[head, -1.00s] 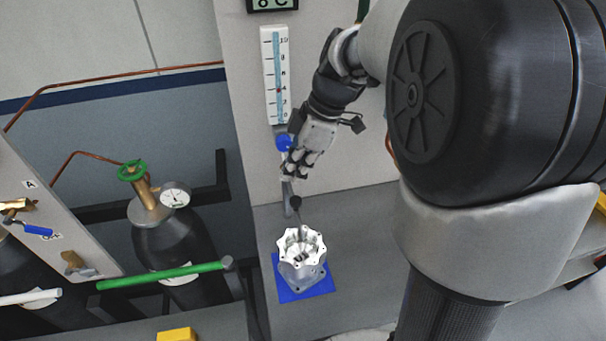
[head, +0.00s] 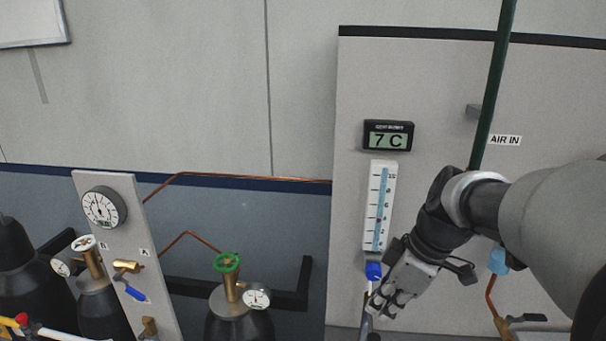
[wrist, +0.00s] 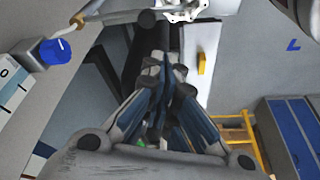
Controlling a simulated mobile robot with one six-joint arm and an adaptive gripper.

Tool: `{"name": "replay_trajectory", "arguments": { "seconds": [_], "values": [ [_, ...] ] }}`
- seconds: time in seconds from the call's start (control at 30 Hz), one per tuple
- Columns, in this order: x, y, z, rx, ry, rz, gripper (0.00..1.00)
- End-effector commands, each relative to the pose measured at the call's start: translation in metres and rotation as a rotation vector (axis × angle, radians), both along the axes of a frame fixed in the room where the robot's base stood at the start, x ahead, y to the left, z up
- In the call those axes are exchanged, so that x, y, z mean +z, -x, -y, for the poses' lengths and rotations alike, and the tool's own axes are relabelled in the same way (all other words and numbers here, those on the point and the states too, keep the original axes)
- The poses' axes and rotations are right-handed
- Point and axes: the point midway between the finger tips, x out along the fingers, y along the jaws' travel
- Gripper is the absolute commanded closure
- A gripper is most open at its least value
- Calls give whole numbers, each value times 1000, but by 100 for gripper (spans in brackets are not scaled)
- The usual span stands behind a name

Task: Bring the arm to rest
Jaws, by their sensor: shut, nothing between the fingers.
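My gripper (head: 385,303) hangs from my arm at the lower right of the head view, in front of the grey panel and just below the flow gauge. In the wrist view my gripper (wrist: 168,72) has its fingers together with nothing between them. A part of the silver machined housing (wrist: 185,10) shows at the top edge of the wrist view, apart from the fingers. The housing is outside the head view now.
A flow gauge (head: 379,205) with a blue knob (head: 373,271) and a display reading 7 C (head: 388,136) are on the panel close to my gripper. A gas cylinder with a green valve (head: 227,263) stands left. A blue cabinet (wrist: 290,135) shows in the wrist view.

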Motion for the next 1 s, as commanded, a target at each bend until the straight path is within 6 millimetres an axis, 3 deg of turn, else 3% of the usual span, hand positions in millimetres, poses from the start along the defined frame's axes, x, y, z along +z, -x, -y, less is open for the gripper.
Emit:
{"name": "replay_trajectory", "arguments": {
  "seconds": [0.2, 0.4, 0.5, 0.7, 1.0],
  "values": [
    [22, 80, -26, -383, 52, -1, 100],
    [16, 143, -33, -746, 33, 47, 100],
    [10, 163, -32, -880, 5, 73, 100],
    [2, 181, -31, -1016, -34, 96, 100],
    [1, 182, -31, -1029, -37, 96, 100]
  ]
}}
